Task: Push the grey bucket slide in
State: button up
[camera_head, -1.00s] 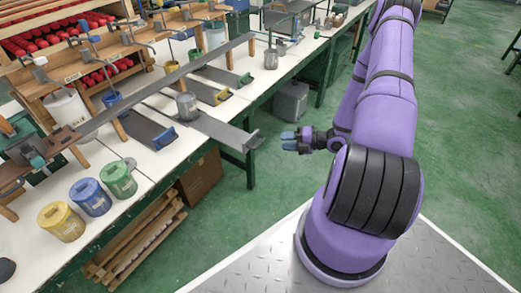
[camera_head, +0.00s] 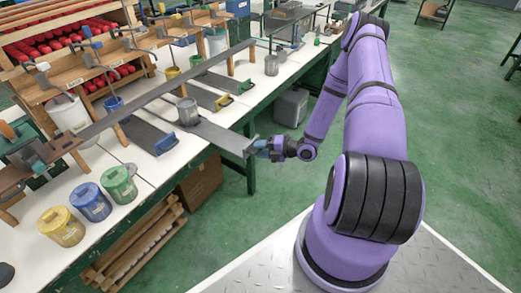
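The grey bucket (camera_head: 187,111) stands upright on its slide, near the table edge. Its slide (camera_head: 222,134) is a flat grey board that sticks out past the table's front edge, further than the neighbouring slides. My gripper (camera_head: 258,147) is at the outer end of this slide and covers the end handle. Its bluish fingertips overlap the handle, and I cannot tell whether they touch it or grip it. The finger gap is hidden at this angle.
The blue-handled slide (camera_head: 150,133) and yellow-handled slide (camera_head: 208,95) lie on the white table on either side. A long grey bar (camera_head: 160,88) crosses above the slides. Yellow, blue and green lidded buckets (camera_head: 90,202) stand at the front left.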

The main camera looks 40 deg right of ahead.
aim_at(219, 135)
grip_shut()
jog(key=shift+w, duration=0.1)
jog(key=w+a, duration=0.2)
jog(key=w, duration=0.4)
jog(key=w+a, duration=0.3)
jog(key=w, duration=0.4)
jog(key=w+a, duration=0.2)
jog(key=w, duration=0.5)
jog(key=shift+w+a, duration=0.15)
jog(key=shift+a, duration=0.1)
grip_release()
jog(key=v, duration=1)
jog(key=shift+s+d, duration=0.25)
jog(key=shift+s, duration=0.05)
